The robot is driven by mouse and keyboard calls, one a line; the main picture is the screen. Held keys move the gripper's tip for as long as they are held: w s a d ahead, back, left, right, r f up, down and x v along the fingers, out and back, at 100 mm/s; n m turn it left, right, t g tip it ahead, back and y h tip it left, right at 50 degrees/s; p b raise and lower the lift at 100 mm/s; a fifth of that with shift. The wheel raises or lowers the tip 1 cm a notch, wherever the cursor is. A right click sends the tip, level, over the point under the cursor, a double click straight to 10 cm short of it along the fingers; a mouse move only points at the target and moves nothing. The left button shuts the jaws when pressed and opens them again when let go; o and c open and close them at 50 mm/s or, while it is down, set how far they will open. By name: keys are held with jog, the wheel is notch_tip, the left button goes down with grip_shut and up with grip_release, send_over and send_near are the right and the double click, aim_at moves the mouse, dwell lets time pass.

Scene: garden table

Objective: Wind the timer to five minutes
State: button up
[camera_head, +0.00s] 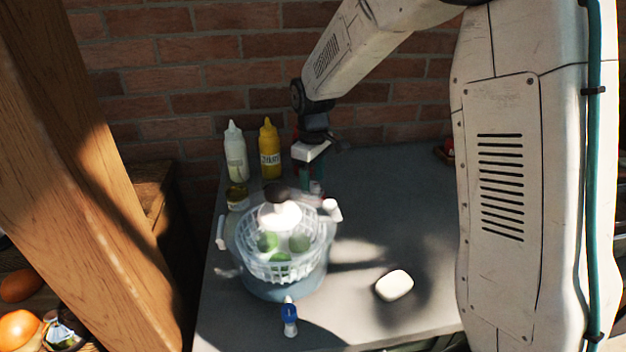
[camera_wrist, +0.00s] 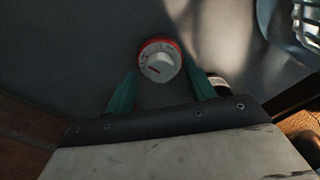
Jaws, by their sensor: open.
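The timer (camera_wrist: 160,61) has a red rim and a white dial with small marks and a dark red line on its lower left; the marks are too small to read. It lies on the grey table in the wrist view. My gripper (camera_wrist: 159,70) is open, with its teal fingers on either side of the timer's near edge. I cannot tell whether they touch it or how high they are above it. In the head view my gripper (camera_head: 312,178) points down behind the salad spinner, and the timer is not clearly visible there.
A clear basket spinner (camera_head: 279,270) with green items stands in front of my gripper. A white bottle (camera_head: 235,155), a yellow mustard bottle (camera_head: 269,150) and a jar (camera_head: 237,196) stand to the left.

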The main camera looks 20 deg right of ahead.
aim_at(313, 184)
jog(key=shift+f, duration=0.55)
jog(key=c, duration=1)
jog(key=shift+o, duration=0.2)
jog(key=shift+m, duration=0.6)
jog(key=o, duration=1)
jog(key=shift+c, duration=0.2)
jog(key=shift+r, duration=0.1)
notch_tip(313, 184, up, 8)
jog(key=shift+f, duration=0.25)
jog(key=shift+r, duration=0.1)
